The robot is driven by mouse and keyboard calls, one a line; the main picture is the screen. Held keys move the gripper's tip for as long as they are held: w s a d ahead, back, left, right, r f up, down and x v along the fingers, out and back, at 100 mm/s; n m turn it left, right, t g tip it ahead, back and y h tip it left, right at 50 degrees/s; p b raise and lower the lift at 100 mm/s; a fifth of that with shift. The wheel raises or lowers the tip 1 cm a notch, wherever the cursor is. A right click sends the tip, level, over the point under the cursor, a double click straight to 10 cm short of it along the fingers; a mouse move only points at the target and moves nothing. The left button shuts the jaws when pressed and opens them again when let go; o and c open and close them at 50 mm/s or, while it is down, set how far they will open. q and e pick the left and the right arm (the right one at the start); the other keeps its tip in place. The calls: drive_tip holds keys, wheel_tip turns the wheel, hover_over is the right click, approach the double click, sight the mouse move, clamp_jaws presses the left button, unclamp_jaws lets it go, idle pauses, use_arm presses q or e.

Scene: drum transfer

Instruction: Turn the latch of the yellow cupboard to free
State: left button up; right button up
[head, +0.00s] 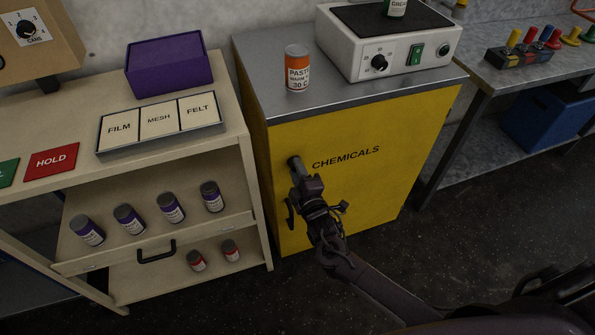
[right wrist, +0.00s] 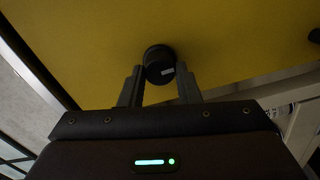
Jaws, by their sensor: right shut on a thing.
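The yellow cupboard (head: 350,185) stands in the middle of the head view, its door marked CHEMICALS. Its latch (head: 293,161) is a dark round knob near the door's upper left edge. In the right wrist view the latch (right wrist: 159,60) is a black cylinder with a small pale mark on its face. My right gripper (head: 299,176) is shut on the latch, with one finger on each side of it in the right wrist view (right wrist: 160,76). A dark door handle (head: 290,214) shows below the gripper, partly hidden by it. My left gripper is not in view.
A paste jar (head: 297,70) and a white device (head: 390,45) stand on the cupboard's grey top. A beige shelf unit (head: 244,150) with several jars stands close on the left. A grey bench (head: 490,75) stands on the right. The floor in front is clear.

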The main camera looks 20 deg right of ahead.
drive_tip(key=o, duration=1)
drive_tip(key=s, duration=0.7)
drive_tip(key=shift+s+d, duration=0.15)
drive_tip(key=shift+s, duration=0.25)
